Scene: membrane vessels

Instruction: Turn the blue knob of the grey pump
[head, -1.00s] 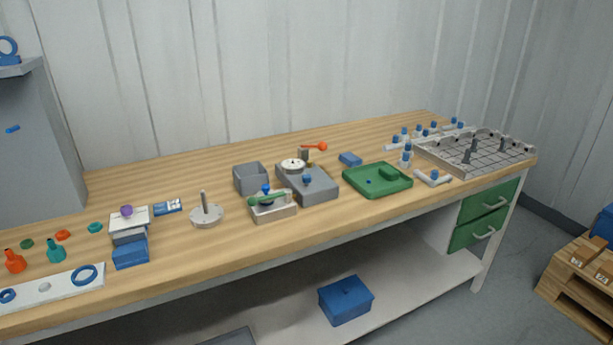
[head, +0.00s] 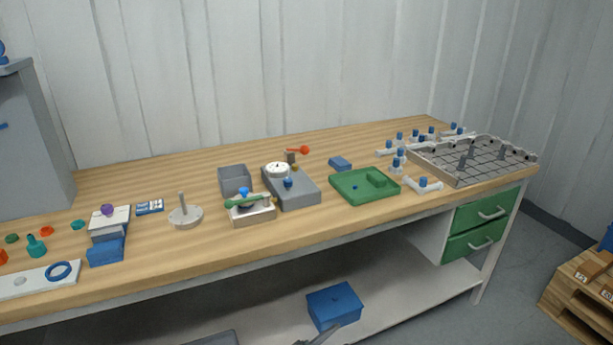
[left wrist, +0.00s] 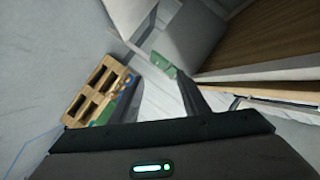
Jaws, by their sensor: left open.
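The grey pump (head: 291,190) is a low grey box near the middle of the bench in the head view. My left gripper (left wrist: 153,82) shows in the left wrist view, open and empty, well away from the pump. A grey tip at the bottom edge of the head view looks like part of my arm. My right gripper is in no view.
A clamp-like fixture with a green bar (head: 248,208) stands close at the pump's front left. A grey open bin (head: 235,180) is left of the pump, and a green tray (head: 352,197) right of it. Bare wood lies in front. A blue box (head: 334,305) sits on the lower shelf.

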